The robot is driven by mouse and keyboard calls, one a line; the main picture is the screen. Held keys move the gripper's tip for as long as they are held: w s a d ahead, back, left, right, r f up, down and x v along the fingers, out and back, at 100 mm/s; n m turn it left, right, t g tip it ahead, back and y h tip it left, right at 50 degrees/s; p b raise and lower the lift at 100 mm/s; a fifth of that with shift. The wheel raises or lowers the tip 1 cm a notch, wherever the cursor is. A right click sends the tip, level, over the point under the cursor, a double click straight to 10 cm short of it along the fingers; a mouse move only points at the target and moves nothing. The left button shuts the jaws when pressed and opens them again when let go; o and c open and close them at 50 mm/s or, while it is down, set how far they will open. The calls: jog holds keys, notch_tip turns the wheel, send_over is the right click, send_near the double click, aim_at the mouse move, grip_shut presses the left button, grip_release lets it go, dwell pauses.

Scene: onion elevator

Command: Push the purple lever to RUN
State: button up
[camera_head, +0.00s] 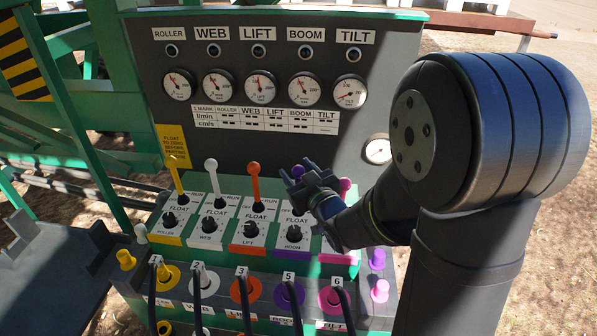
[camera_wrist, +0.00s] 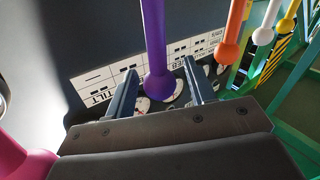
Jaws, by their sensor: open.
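My gripper (camera_head: 298,168) is open around the knob, with a gap visible on both sides in the wrist view (camera_wrist: 159,68). The plate reads FLOAT; its RUN mark is hidden, so I cannot tell the lever's exact setting.
Orange (camera_head: 254,183), white (camera_head: 212,178) and yellow (camera_head: 175,176) levers stand left of the purple one. A pink lever (camera_head: 345,185) is close on the right, partly behind my arm. The gauge panel (camera_head: 375,40) rises behind. Colored hose couplings (camera_head: 244,290) line the front.

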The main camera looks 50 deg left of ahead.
grip_shut()
jog(key=shift+w+a, duration=0.55)
jog(key=shift+w, duration=0.05)
grip_release()
jog(key=s+d, duration=0.3)
jog(key=d, duration=1.4)
jog(key=shift+s, duration=0.2)
